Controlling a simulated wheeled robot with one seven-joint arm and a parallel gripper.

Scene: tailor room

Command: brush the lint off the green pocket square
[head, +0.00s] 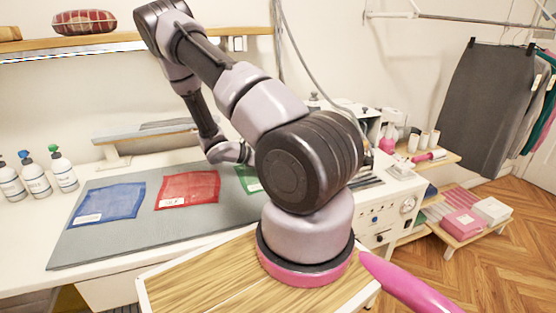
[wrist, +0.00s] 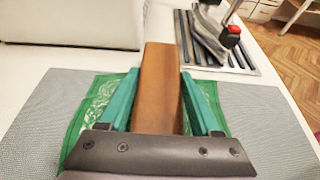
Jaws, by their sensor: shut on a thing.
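The green pocket square (head: 247,180) lies on the grey mat, mostly hidden behind my arm in the head view. In the wrist view the green pocket square (wrist: 88,108) lies under my gripper, with pale marks on its left part. My gripper (wrist: 156,100) is shut on a brown wooden piece, which looks like the brush's handle (wrist: 160,80), held between its teal fingers. The bristles are not visible, and I cannot tell whether the brush touches the cloth. In the head view my gripper is hidden behind my arm.
The grey mat (head: 95,245) also holds a blue cloth (head: 110,203) and a red cloth (head: 188,188). Several bottles (head: 37,178) stand at the left. An iron (wrist: 212,35) rests on a slatted stand (wrist: 245,62) beyond the mat. A pale box (wrist: 70,25) stands at upper left.

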